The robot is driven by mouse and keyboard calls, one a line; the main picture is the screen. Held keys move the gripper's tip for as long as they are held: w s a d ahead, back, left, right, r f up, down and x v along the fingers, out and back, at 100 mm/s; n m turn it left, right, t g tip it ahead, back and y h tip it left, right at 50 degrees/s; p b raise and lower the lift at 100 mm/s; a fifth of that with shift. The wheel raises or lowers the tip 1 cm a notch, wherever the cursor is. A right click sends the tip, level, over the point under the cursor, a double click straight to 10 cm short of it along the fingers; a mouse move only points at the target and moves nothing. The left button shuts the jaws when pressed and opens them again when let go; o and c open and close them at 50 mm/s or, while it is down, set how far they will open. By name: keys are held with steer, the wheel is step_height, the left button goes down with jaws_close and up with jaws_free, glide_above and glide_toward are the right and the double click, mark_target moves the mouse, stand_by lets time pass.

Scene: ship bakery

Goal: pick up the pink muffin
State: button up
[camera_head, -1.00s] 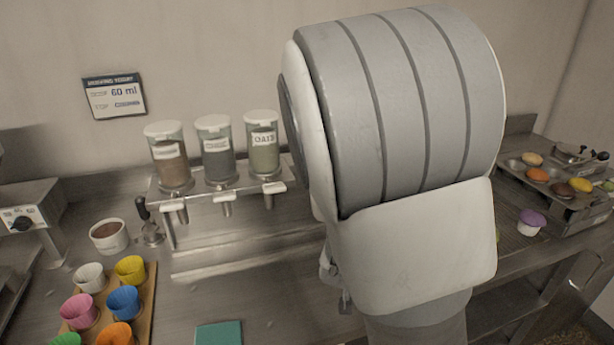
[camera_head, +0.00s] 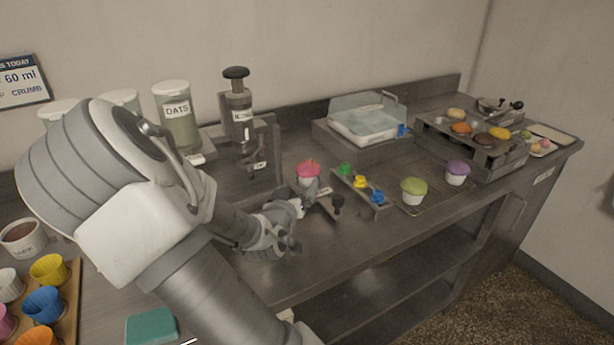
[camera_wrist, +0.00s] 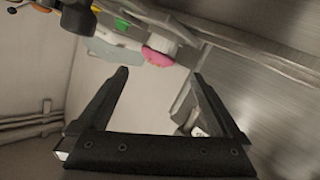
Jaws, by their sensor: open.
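The pink muffin (camera_head: 308,172) has a pink top and a white cup. It stands on the steel counter to the right of the upright press. In the wrist view the pink muffin (camera_wrist: 158,58) shows beyond the fingertips, roughly centred between them. My gripper (camera_wrist: 160,76) is open and empty, with its two dark fingers spread apart. In the head view my gripper (camera_head: 300,222) is in front of the muffin, nearer the counter's front edge, and apart from it.
A metal press (camera_head: 240,120) stands left of the muffin. A green muffin (camera_head: 413,190) and purple muffin (camera_head: 457,173) stand farther right.

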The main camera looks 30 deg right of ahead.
mark_target(306, 175)
steer(key=x, duration=1.1)
steer(key=shift+s+b, duration=0.1)
steer(key=shift+b, duration=0.3)
steer(key=c, duration=0.7)
steer(key=shift+c, duration=0.4)
steer(key=shift+r, duration=0.15)
